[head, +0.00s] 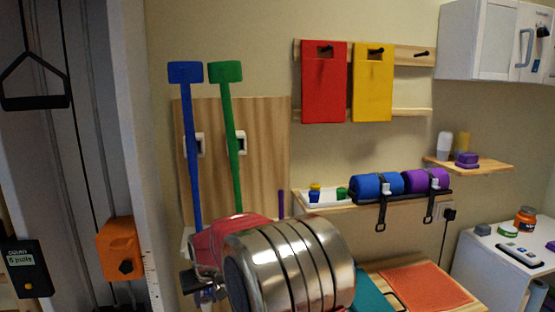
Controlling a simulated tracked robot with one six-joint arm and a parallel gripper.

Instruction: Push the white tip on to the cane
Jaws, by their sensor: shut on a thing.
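A blue cane (190,140) and a green cane (231,140) stand upright side by side against a wooden board (263,150), each beside a white clip. Their lower ends are hidden behind my arm. My gripper (194,283) is at the lower left of my arm, small, dark and partly hidden by it, below the visible part of the blue cane. It is shut on a small pale thing (207,296), which looks like the white tip, though its shape is hard to make out. I cannot tell whether it touches a cane.
A shelf (330,208) at the right of the board holds a white tray, a blue roll (377,185) and a purple roll (425,180). An orange mat (425,287) lies on a wooden top at lower right. A grey upright (125,120) stands left.

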